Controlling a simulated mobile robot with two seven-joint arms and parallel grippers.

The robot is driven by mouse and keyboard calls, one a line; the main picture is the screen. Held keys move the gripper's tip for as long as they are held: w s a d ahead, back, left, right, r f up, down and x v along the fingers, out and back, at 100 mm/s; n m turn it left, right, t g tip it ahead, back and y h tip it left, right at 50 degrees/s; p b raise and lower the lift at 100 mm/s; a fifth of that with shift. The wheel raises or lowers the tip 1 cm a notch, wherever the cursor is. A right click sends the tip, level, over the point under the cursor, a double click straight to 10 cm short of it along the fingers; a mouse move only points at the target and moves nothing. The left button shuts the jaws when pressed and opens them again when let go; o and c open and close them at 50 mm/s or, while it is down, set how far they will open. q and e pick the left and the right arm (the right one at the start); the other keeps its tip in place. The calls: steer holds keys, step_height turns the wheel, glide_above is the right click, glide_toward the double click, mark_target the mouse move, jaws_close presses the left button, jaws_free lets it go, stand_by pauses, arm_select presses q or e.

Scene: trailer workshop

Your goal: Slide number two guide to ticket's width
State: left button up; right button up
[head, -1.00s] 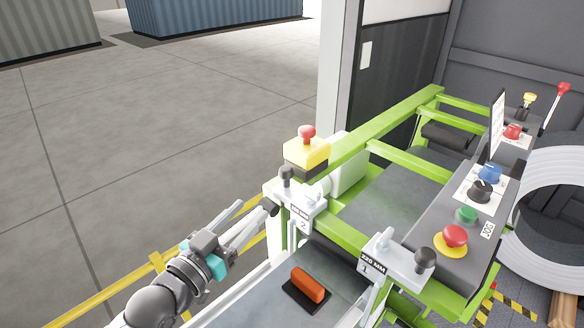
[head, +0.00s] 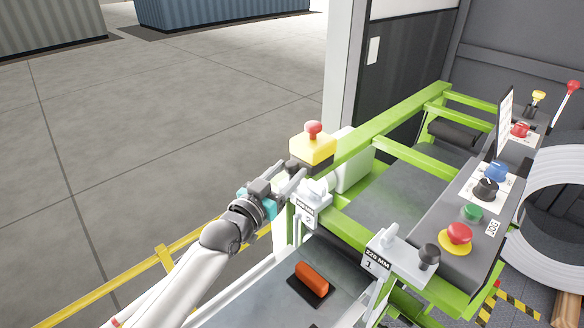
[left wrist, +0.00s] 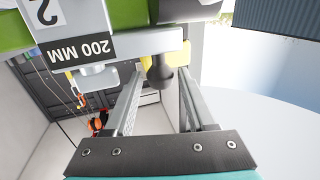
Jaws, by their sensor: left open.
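The number two guide (head: 311,204) is a pale block on the green rail, labelled 2. In the left wrist view its label (left wrist: 82,50) appears upside down and reads 200 MM. Its dark knob (left wrist: 160,72) shows between the fingertips of my left gripper (left wrist: 161,82), which is open; I cannot tell whether they touch it. In the head view the left gripper (head: 290,174) is at the guide's left side and largely hides the knob. The number one guide (head: 385,254), labelled 220 MM, sits nearer with its own dark knob (head: 428,255). No ticket width is readable.
A yellow box with a red button (head: 313,148) stands just behind the left gripper. A control panel (head: 440,225) with several knobs and buttons is at the right. An orange-handled item (head: 311,279) lies on the grey bed below. Open floor is at the left.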

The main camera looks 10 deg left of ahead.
arm_select(q)
steer(key=shift+x, duration=1.05)
jaws_close()
steer(key=shift+a, duration=0.1)
stand_by(0.7)
